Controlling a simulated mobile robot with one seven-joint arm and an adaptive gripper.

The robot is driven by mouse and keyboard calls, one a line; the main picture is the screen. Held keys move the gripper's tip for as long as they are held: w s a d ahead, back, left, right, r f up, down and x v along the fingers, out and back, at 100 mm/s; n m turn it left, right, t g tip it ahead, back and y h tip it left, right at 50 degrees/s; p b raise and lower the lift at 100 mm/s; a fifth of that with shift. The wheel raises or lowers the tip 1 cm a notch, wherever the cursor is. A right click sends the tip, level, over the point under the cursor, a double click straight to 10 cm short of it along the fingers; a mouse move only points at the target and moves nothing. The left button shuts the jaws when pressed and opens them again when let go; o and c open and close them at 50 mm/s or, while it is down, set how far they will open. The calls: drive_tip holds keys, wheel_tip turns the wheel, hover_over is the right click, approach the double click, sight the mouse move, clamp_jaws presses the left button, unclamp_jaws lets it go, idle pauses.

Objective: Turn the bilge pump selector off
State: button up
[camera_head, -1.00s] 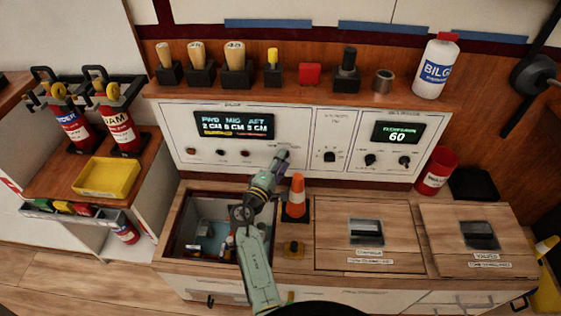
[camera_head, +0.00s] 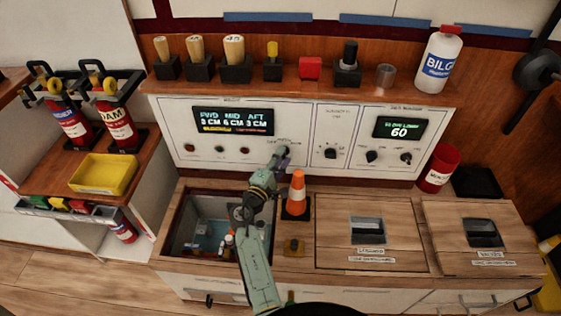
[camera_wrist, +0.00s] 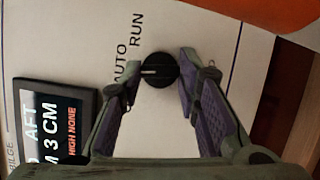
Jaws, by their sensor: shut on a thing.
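The bilge pump selector (camera_wrist: 160,70) is a round black knob with a pale pointer line on the white bilge panel (camera_head: 185,130). In the wrist view its line points left, toward the word AUTO; RUN is printed above that. Any OFF mark is hidden, perhaps behind a finger. My gripper (camera_wrist: 163,68) has one finger on each side of the knob and is shut on it. In the head view my gripper (camera_head: 281,157) is at the panel, right of the lit level display (camera_head: 233,121), and largely covers the knob.
An orange cone (camera_head: 297,193) stands just right of my gripper, on the counter. An open hatch (camera_head: 180,225) lies below left. Other knobs (camera_head: 331,153) are on the panel to the right. A shelf (camera_head: 290,88) with several holders and a white bilge bottle (camera_head: 438,60) runs above.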

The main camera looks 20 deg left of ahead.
drive_tip(key=n+b, duration=0.1)
drive_tip(key=b, duration=0.1)
drive_tip(key=f+n+t+b, duration=0.1)
drive_tip(key=n, duration=0.1)
drive_tip(key=shift+d+b, duration=0.1)
drive_tip(key=shift+b, duration=0.25)
drive_tip(key=n+y+b, duration=0.1)
drive_tip(key=n, duration=0.1)
drive_tip(key=n+t+y+b, duration=0.1)
drive_tip(key=n+b, duration=0.1)
drive_tip(key=shift+r+n+t, duration=0.15)
drive_tip(key=shift+n+t, duration=0.15)
drive_tip(key=shift+n, duration=0.1)
drive_tip(key=shift+n+b, duration=0.3)
drive_tip(key=o, duration=1.2)
drive_tip(key=shift+r, duration=0.1)
drive_tip(key=shift+c, duration=0.2)
drive_tip(key=v, duration=1.2)
